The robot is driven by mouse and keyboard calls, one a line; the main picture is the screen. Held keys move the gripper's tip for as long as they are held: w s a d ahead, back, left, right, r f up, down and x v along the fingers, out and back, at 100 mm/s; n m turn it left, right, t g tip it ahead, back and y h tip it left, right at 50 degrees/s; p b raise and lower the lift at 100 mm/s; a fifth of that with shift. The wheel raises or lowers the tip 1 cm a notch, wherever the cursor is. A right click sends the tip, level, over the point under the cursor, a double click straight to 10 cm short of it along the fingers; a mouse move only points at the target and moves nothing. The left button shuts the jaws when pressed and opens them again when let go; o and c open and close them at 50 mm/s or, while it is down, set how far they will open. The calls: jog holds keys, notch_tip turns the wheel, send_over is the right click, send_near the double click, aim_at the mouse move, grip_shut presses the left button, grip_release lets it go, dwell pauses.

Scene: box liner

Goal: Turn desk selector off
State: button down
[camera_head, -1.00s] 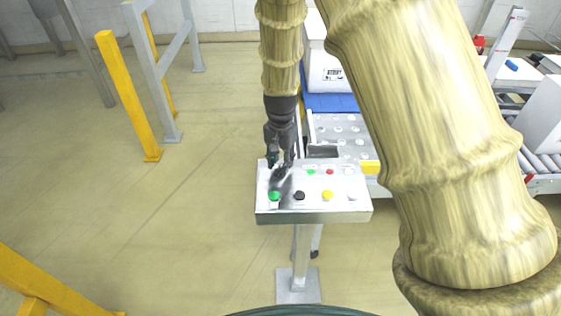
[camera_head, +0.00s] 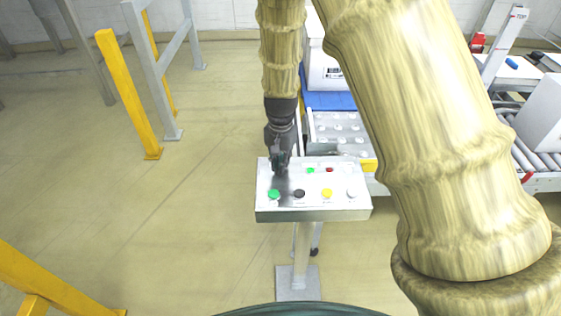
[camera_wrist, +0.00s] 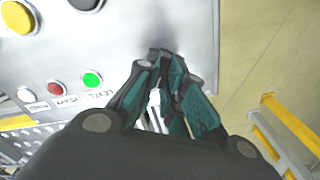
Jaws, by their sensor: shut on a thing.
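The desk (camera_head: 315,213) is a sloped white control panel on a post. My gripper (camera_head: 279,171) points down at its upper left part. In the wrist view, the fingertips of my gripper (camera_wrist: 167,58) are close together at the panel face (camera_wrist: 145,25), shut on a small part that they mostly hide. This is where the selector appears to be; its knob and position cannot be made out. A small green light (camera_wrist: 92,79) and a small red one (camera_wrist: 57,88) sit beside the fingers.
The panel's lower row has a green button (camera_head: 273,194), a black one (camera_head: 299,193), a yellow one (camera_head: 327,193) and a white one (camera_head: 351,193). A yellow post (camera_head: 128,95) and open floor are at left.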

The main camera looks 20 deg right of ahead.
jog(key=shift+n, duration=0.3)
jog(key=n+p, duration=0.1)
jog(key=n, duration=0.4)
jog(key=shift+a+n, duration=0.1)
jog(key=shift+n, duration=0.2)
jog(key=n, duration=0.5)
jog(key=shift+w+a+n+p, duration=0.1)
jog(key=shift+n+p, duration=0.2)
jog(key=shift+p, duration=0.1)
jog(key=c, duration=1.5)
grip_release()
jog(key=shift+r, duration=0.15)
notch_tip(320, 180, up, 12)
jog(key=shift+f, duration=0.15)
